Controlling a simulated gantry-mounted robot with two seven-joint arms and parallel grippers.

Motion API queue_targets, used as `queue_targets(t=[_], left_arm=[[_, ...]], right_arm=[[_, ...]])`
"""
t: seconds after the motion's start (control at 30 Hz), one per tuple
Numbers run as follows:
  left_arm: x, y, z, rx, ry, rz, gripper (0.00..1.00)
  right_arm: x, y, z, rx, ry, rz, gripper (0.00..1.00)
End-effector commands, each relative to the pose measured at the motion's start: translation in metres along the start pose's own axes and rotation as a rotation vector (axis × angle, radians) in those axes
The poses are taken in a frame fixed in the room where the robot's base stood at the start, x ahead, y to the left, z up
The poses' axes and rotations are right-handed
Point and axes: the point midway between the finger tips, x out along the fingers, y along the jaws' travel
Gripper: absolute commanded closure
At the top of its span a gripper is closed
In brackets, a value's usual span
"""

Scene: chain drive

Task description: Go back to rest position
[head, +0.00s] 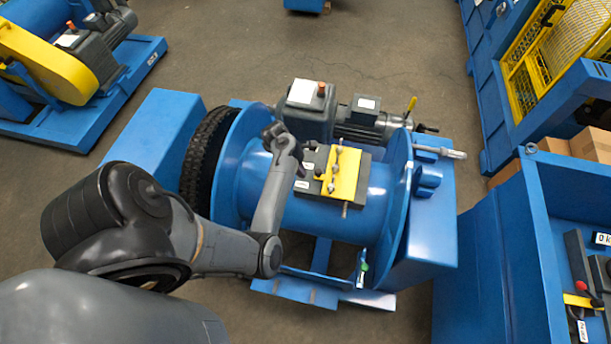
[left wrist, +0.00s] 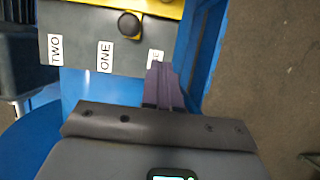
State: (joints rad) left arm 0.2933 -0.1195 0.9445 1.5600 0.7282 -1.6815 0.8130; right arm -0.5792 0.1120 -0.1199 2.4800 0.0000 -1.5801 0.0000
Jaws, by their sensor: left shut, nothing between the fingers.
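My left gripper (head: 303,171) is shut and empty. In the head view it hangs over the blue drum (head: 240,180), at the left end of a dark block with a yellow plate (head: 342,176) on top. In the left wrist view its closed fingers (left wrist: 163,88) point at the edge of the dark block (left wrist: 85,45). That block carries labels reading TWO and ONE, and a third label is partly hidden by the fingertips. I cannot tell whether the fingers touch the block. My right gripper is not in view.
A black chain (head: 203,150) runs around the drum's left end. A grey motor (head: 335,115) stands behind the drum. Blue cabinets with a red button (head: 581,286) stand at the right. Another blue machine with a yellow guard (head: 45,60) stands back left. Open floor (head: 240,50) lies behind.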

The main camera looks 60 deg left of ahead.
Motion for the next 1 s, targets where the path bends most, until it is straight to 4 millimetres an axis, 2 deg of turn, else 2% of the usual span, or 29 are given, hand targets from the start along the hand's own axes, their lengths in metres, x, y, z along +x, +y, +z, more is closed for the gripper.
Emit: queue_targets(t=[0.03, 0.2, 0.37, 0.47, 0.57, 0.67, 0.77, 0.83, 0.97, 1.0], left_arm=[[-0.009, 0.0, 0.0, 0.0, 0.002, 0.002, 1.0], [-0.025, 0.0, 0.0, -0.002, 0.001, 0.001, 1.0], [-0.029, -0.003, -0.004, -0.003, 0.007, -0.005, 1.0], [-0.025, -0.013, -0.021, -0.011, 0.033, -0.023, 1.0], [-0.018, -0.032, -0.052, -0.004, 0.1, -0.061, 1.0], [-0.022, -0.05, -0.078, 0.077, 0.206, -0.09, 1.0], [-0.032, -0.069, -0.086, 0.28, 0.327, -0.116, 1.0], [-0.038, -0.085, -0.076, 0.515, 0.401, -0.142, 1.0], [-0.041, -0.136, -0.032, 1.081, 0.454, -0.218, 1.0], [-0.041, -0.156, -0.015, 1.262, 0.446, -0.239, 1.0]], right_arm=[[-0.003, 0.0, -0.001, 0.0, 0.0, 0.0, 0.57], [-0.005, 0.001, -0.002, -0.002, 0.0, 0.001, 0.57], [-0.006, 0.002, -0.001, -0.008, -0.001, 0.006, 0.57], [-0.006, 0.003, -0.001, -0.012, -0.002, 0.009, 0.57], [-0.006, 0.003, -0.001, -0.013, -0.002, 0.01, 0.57], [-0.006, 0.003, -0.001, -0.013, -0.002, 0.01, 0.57], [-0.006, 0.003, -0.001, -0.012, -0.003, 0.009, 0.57], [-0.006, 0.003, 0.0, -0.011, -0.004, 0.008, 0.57], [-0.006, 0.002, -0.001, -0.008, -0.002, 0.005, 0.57], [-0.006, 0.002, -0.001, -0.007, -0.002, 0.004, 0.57]])
